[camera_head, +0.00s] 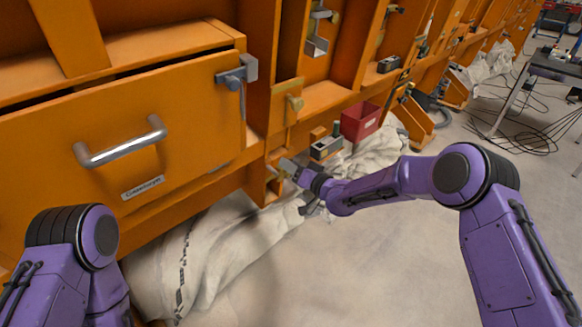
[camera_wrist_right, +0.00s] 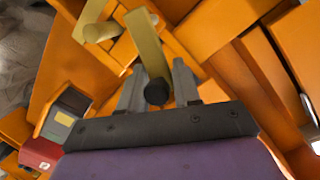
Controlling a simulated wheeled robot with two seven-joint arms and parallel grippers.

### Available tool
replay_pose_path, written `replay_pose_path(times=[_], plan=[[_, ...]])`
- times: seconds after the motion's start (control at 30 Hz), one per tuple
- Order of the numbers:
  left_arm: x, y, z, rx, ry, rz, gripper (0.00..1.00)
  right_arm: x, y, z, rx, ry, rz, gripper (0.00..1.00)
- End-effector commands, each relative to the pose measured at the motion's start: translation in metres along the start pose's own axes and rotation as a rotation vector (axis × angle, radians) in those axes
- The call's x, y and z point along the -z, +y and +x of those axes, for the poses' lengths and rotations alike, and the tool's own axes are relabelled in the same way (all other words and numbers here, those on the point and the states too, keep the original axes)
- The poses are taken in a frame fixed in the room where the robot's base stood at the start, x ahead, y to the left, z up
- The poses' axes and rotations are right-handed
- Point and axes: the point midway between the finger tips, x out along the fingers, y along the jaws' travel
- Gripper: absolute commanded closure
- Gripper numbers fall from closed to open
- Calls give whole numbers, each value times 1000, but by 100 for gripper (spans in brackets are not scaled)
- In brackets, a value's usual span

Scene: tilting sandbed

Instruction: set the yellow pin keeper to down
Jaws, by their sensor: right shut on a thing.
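The yellow pin keeper appears as a flat olive-yellow bar (camera_wrist_right: 148,45) with a round black end in the right wrist view. It runs slantwise between the two grey fingers of my right gripper (camera_wrist_right: 158,86), which is shut on it near the black end. In the head view my right gripper (camera_head: 288,167) is at the orange frame, below a yellow plate with a knob (camera_head: 293,103); the held bar is mostly hidden there. That knob also shows at the upper left of the right wrist view (camera_wrist_right: 100,32). My left gripper is outside the head view.
An orange drawer with a metal handle (camera_head: 120,142) and a grey-blue latch (camera_head: 236,75) is at left. A red bin (camera_head: 360,122) and a small grey box (camera_head: 326,147) stand right of the gripper. Pale cloth (camera_head: 205,245) lies below; open floor is in front.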

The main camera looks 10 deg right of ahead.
Motion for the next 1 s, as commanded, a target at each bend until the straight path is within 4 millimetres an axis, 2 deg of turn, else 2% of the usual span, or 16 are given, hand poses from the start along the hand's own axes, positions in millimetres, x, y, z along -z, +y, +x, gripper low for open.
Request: replay_pose_path(times=[0.17, 0.2, 0.23, 0.27, 0.53, 0.63, 1.0], plan=[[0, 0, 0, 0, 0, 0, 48, -3, 0, -1, -2, -5, 3, 100], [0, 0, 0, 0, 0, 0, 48, -3, 0, -1, -2, -5, 3, 65], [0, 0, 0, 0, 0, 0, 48, -3, 0, -1, -2, -5, 2, 55], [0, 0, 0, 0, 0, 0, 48, -3, 0, -1, -2, -5, 2, 50], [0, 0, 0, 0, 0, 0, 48, -1, 0, -1, -1, -2, 0, 50], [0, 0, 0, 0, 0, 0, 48, 0, 1, -9, -2, -2, 0, 50], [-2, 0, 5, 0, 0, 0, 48, -1, 1, -90, -2, -2, 2, 50]])
